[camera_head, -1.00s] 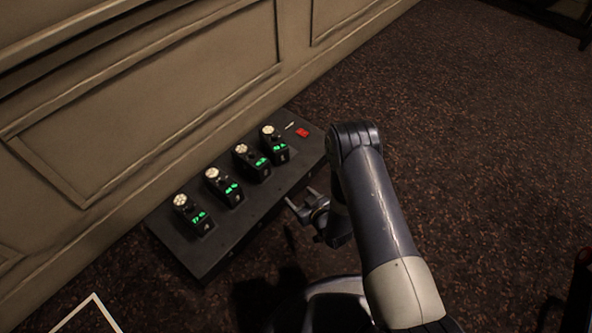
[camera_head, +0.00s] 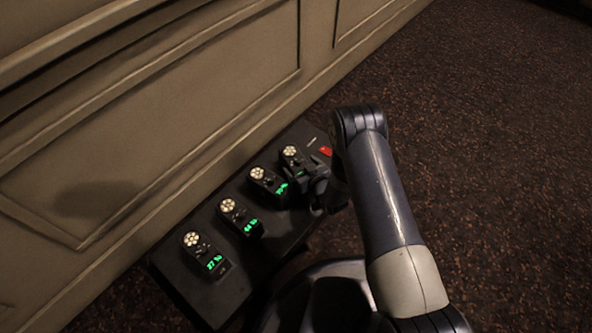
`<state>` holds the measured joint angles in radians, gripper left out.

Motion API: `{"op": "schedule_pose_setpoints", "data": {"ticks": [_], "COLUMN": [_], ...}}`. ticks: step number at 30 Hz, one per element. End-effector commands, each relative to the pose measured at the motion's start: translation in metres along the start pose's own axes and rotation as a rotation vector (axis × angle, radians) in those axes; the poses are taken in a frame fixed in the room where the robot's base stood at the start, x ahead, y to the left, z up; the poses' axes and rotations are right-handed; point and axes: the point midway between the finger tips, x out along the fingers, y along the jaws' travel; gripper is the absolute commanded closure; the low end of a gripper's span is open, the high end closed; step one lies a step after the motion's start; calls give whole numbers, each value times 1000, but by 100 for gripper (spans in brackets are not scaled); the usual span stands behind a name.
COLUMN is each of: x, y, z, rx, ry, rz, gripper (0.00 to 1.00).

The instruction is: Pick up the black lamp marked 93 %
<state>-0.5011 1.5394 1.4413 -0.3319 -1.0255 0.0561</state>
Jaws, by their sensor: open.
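Several black lamps with pale round heads and green digits stand in a row on a dark desk (camera_head: 178,277). From the left they are the first lamp (camera_head: 205,253), the second lamp (camera_head: 240,217), the third lamp (camera_head: 268,182) and the far right lamp (camera_head: 291,156). The digits are small; the second seems to read 44 %, and I cannot make out a 93 % for sure. My gripper (camera_head: 303,180) is open at the far right lamp and hides its digits. I cannot tell whether the fingers touch or surround that lamp.
A red piece (camera_head: 325,151) and a thin pale mark (camera_head: 311,141) are at the desk's right end. A panelled wall (camera_head: 150,130) runs close behind the desk. Open brown carpet (camera_head: 490,150) lies to the right.

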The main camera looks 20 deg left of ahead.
Motion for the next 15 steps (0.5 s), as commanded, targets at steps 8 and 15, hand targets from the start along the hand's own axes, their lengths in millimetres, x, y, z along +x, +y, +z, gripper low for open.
{"op": "schedule_pose_setpoints", "data": {"ticks": [8, 15], "x": [18, 18], "y": [-1, 0], "z": [0, 0], "rx": [1, 0], "ry": [0, 0], "rz": [-1, -1], "gripper": [13, 22]}}
